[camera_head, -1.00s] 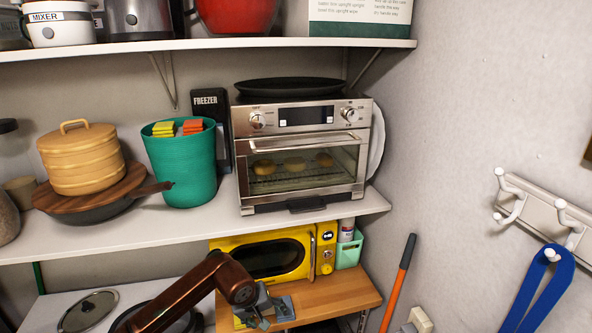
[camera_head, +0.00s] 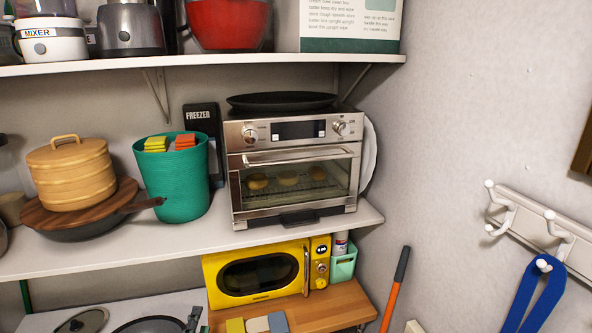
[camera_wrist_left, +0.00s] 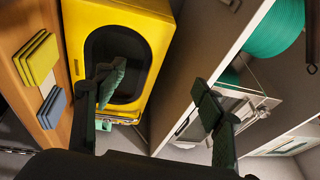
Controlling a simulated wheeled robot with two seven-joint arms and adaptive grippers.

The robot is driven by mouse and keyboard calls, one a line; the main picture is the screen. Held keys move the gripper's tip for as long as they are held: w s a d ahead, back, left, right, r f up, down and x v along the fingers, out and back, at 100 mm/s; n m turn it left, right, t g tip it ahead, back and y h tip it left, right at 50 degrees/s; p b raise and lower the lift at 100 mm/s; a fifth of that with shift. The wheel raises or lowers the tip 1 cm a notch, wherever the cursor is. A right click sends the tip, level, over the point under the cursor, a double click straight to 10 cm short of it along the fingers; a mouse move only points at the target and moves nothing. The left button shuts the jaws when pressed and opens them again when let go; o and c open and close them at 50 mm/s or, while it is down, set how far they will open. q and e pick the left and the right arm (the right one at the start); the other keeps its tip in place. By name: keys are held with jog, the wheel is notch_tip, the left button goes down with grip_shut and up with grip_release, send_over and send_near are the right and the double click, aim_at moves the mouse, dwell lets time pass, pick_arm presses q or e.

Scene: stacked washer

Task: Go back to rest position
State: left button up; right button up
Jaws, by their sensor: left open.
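Only the tip of my left gripper (camera_head: 193,319) shows at the bottom edge of the head view, left of the yellow microwave (camera_head: 262,274). In the left wrist view my left gripper (camera_wrist_left: 160,90) has its two dark fingers spread wide with nothing between them. There, the microwave (camera_wrist_left: 158,30) appears behind the fingers, and I cannot tell how far away it is. My right gripper is in neither view.
A wooden counter (camera_head: 340,308) bears the microwave, a mint bin (camera_head: 343,265) and several flat pads (camera_head: 257,325). Above, a white shelf (camera_head: 200,236) holds a toaster oven (camera_head: 294,170) and a green bin (camera_head: 178,180). Hooks with a blue strap (camera_head: 530,300) are at right.

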pick_arm(q)
jog(key=s+a+f+n+g+y, duration=0.2)
jog(key=s+a+f+n+g, duration=0.3)
jog(key=f, duration=0.5)
jog(key=s+a+f+n+g+y, duration=0.25)
jog(key=s+a+f+n, duration=0.35)
jog(key=f, duration=0.4)
jog(key=s+d+f+n+g+h, duration=0.15)
jog(key=s+f+n+g, duration=0.25)
jog(key=s+f, duration=0.5)
jog(key=s+f+n+g+h, duration=0.25)
jog(key=s+f+g, duration=0.25)
jog(key=s, duration=0.8)
notch_tip(320, 180, down, 31)
jog(key=s+d+b, duration=0.1)
jog(key=s+b, duration=0.1)
jog(key=s+f+g+b, duration=0.2)
jog(key=s+f, duration=1.6)
jog(key=f, duration=0.1)
jog(key=shift+d+f+m, duration=0.15)
jog(key=shift+f+m, duration=0.05)
jog(key=shift+m, duration=0.15)
